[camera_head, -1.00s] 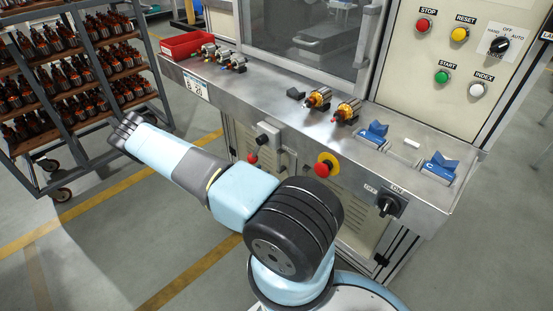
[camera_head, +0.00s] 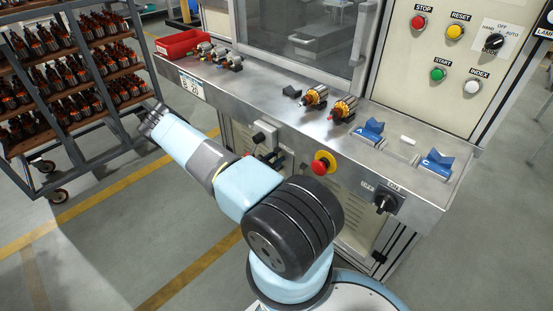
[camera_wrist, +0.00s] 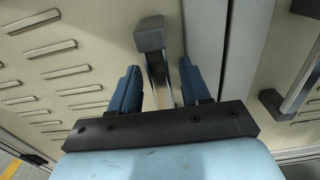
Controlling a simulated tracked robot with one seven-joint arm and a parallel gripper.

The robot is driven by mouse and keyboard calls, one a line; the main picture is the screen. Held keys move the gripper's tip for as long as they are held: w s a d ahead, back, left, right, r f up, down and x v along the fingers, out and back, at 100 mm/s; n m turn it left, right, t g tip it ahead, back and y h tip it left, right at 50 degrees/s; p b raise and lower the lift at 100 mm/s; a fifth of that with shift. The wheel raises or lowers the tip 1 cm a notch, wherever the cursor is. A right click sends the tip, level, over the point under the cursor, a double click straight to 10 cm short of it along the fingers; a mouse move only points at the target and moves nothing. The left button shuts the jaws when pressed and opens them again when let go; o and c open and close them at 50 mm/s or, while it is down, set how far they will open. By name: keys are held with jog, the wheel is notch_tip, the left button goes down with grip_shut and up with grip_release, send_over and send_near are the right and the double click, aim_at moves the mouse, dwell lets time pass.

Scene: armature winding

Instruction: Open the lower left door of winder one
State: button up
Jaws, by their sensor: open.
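The wrist view shows a cream louvred door (camera_wrist: 95,68) on the left and a bar handle (camera_wrist: 160,82) with a grey end block (camera_wrist: 150,36). My gripper (camera_wrist: 159,74) is open, with one blue finger on each side of the bar. Any contact between fingers and bar cannot be told. A second handle (camera_wrist: 298,82) is on the panel at the right, past a pale vertical post (camera_wrist: 204,38). In the head view, winder one's lower front (camera_head: 236,138) is partly behind my arm, and my gripper is hidden there.
A steel worktop (camera_head: 270,107) juts out above the doors, with a red stop button (camera_head: 323,163) and a switch (camera_head: 386,202) on its front. A bottle-like parts rack (camera_head: 75,80) on wheels stands at the left. The floor between is clear.

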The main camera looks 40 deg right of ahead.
grip_shut()
dwell(0.4)
jog(key=shift+w, duration=0.1)
